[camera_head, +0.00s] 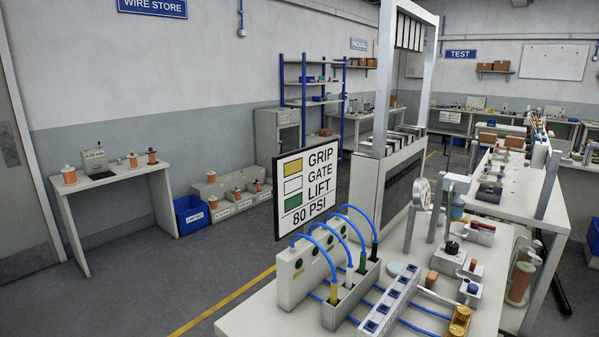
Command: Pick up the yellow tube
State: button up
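A tube with a blue hose and a yellow end piece (333,293) stands upright at the near end of a row in a grey holder (337,316) on the workbench. Its hose arches up and over to a grey box (293,281) on the left. Beside it, going back, stand similar tubes with a white end (349,277), a green end (362,263) and a black end (374,251). The lower tip of the yellow end is hidden in the holder. My gripper is not in view.
A sign (307,187) reading GRIP, GATE, LIFT and 80 PSI stands behind the tubes. A pale block with blue sockets (386,306) lies to their right. Brass fittings (460,320) and a wire spool (520,282) are farther right. Floor at left is open.

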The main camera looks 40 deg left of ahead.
aim_at(334, 285)
jog(key=i+l+u, duration=0.15)
jog(key=u, duration=0.35)
jog(key=i+l+u, duration=0.25)
jog(key=u, duration=0.2)
jog(key=i+l+u, duration=0.15)
jog(key=l+u, duration=0.15)
jog(key=u, duration=0.2)
jog(key=l+u, duration=0.35)
jog(key=u, duration=0.15)
jog(key=i, duration=0.05)
